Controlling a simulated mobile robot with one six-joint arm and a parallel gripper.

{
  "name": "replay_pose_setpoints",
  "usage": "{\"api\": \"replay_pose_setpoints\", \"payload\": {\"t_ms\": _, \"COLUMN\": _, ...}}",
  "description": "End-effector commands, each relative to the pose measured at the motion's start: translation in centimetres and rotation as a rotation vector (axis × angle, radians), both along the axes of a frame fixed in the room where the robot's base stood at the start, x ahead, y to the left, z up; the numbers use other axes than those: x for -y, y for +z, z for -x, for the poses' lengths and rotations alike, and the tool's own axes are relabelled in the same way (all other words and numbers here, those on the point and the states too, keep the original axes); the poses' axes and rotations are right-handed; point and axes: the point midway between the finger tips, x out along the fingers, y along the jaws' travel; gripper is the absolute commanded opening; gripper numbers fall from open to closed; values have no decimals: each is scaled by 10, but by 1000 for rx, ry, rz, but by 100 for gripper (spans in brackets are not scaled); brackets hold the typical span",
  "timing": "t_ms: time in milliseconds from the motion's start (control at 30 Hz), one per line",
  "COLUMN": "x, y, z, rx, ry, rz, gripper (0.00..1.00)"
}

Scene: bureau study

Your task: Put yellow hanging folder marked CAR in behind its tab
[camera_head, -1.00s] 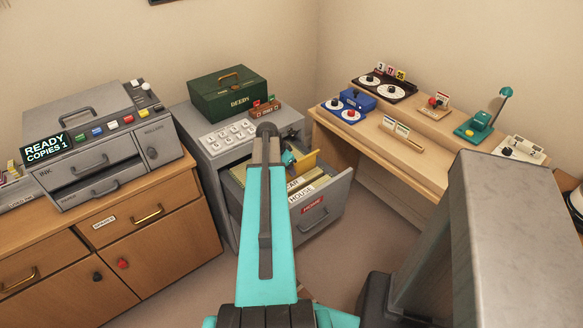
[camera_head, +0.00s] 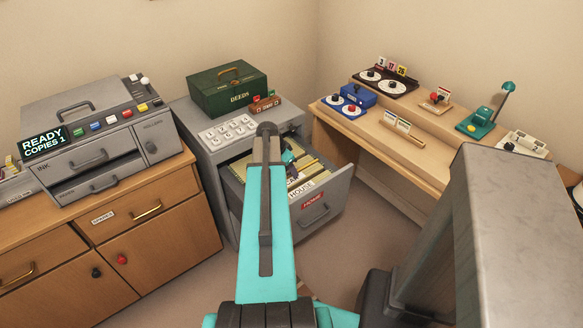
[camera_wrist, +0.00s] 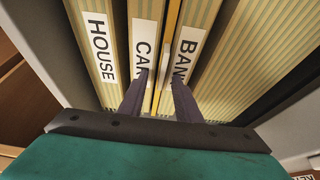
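The yellow hanging folder (camera_wrist: 171,28) is down inside the drawer, seen edge-on as a thin yellow strip between the CAR tab (camera_wrist: 143,48) and the BANK tab (camera_wrist: 186,50). A narrow pale piece shows along its edge; no lettering on it is readable. My gripper (camera_wrist: 158,78) is over the drawer, one finger on each side of the folder. A gap shows between the fingers and the strip, so the fingers look open. In the head view my gripper (camera_head: 290,158) is at the open file drawer (camera_head: 325,205), and the folder is hidden.
The HOUSE tab (camera_wrist: 99,45) is left of CAR. The grey cabinet (camera_head: 222,160) carries a keypad and a green DEEDS box (camera_head: 228,90). A wooden desk (camera_head: 375,135) stands to the right, a copier (camera_head: 95,140) to the left.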

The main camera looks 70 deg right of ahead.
Motion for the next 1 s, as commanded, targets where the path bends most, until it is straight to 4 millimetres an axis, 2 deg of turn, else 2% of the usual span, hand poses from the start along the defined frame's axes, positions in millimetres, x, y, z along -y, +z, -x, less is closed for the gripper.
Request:
{"api": "replay_pose_setpoints", "payload": {"t_ms": 167, "x": -1, "y": 2, "z": -1, "rx": 0, "ry": 0, "rz": 0, "gripper": 31}}
{"api": "replay_pose_setpoints", "payload": {"t_ms": 367, "x": -6, "y": 14, "z": -3, "rx": 0, "ry": 0, "rz": 0, "gripper": 31}}
{"api": "replay_pose_setpoints", "payload": {"t_ms": 1000, "x": -31, "y": 87, "z": -18, "rx": 1, "ry": 0, "rz": 0, "gripper": 31}}
